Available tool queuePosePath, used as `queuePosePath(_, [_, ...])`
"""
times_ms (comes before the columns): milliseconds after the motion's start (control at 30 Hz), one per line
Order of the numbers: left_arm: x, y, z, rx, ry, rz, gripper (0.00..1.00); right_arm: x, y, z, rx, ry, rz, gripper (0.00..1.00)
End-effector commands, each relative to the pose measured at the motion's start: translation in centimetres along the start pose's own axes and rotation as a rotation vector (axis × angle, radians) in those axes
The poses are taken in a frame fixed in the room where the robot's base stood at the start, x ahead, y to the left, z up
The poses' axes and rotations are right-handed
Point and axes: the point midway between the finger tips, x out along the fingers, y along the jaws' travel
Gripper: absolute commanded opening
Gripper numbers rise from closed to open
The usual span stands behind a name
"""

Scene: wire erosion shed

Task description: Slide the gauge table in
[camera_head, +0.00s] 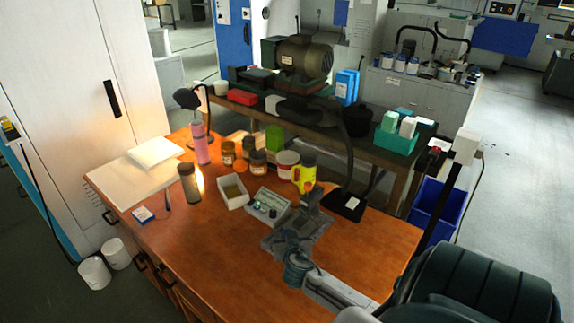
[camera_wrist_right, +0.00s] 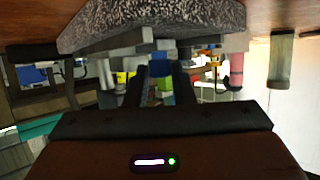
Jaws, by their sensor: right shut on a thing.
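The gauge table (camera_head: 320,228) is a grey, slab-like piece on the wooden bench, with a small dark upright on it. My right gripper (camera_head: 293,243) reaches it from the lower right and covers much of it. In the right wrist view, which looks upside down, a speckled grey slab (camera_wrist_right: 150,22) fills the top with grey bars beside it. The two dark fingers of my right gripper (camera_wrist_right: 162,85) point towards these parts and are shut on the gauge table; the exact contact is hard to see. My left gripper is not in view.
The bench (camera_head: 215,250) is clear at the front left.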

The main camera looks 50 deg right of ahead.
Motion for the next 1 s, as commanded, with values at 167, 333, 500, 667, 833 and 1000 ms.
queuePosePath(167, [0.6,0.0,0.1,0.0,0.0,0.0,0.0,1.9,2.1,-0.7,-0.005,0.003,0.003,0.0])
queuePosePath(333, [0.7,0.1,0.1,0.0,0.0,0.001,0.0,2.4,2.7,-1.0,-0.003,0.002,0.004,0.0])
queuePosePath(500, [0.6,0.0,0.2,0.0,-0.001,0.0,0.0,2.4,2.7,-1.1,-0.004,0.003,0.005,0.0])
queuePosePath(667, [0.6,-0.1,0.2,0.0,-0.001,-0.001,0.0,2.4,2.7,-1.2,-0.004,0.003,0.005,0.42])
queuePosePath(833, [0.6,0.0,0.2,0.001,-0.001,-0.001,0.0,2.4,2.6,-1.1,-0.002,0.002,0.003,0.44])
queuePosePath(1000, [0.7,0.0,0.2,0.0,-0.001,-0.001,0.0,2.1,2.6,-1.0,-0.002,0.002,0.002,0.44])
